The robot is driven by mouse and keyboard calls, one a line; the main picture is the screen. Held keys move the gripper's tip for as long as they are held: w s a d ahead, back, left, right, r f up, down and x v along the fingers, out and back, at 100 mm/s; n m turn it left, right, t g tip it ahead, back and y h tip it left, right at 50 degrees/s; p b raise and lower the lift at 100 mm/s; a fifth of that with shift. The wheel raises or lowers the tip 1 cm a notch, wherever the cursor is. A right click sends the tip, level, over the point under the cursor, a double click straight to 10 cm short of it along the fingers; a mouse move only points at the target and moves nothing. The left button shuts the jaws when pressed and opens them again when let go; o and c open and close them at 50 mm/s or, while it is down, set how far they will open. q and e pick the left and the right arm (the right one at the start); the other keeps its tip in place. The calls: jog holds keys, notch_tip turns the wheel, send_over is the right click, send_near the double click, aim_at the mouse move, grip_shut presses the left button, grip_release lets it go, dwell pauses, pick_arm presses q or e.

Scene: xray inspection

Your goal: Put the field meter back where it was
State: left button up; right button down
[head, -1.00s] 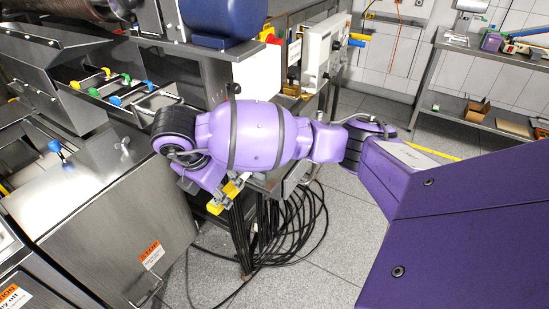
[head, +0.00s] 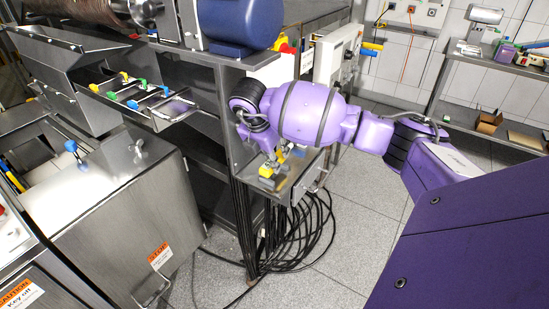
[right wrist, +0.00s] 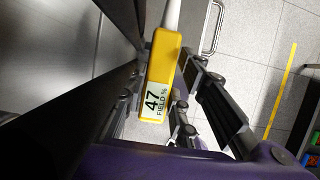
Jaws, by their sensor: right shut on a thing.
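The field meter (right wrist: 161,80) is a yellow block with a pale label reading "47 FIELD %" and a light grey tip at its far end. In the right wrist view it lies between the dark fingers of my right gripper (right wrist: 168,62), which is shut on it. In the head view my right gripper (head: 271,163) hangs at the machine's right side, with the yellow meter (head: 266,171) at its fingers. The gripper is partly hidden by my purple forearm there. My left gripper is not in view.
A steel ledge (head: 312,178) is close beside the gripper. Black cables (head: 300,232) hang and coil on the floor below. A steel tray with coloured clips (head: 160,113) is to the left. A control box (head: 337,48) stands behind my arm. The right floor is open.

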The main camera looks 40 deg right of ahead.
jog(key=shift+w+d+f, duration=0.1)
jog(key=shift+d+f, duration=0.15)
jog(key=shift+f, duration=0.4)
jog(key=shift+f, duration=0.45)
jog(key=c, duration=1.4)
grip_release()
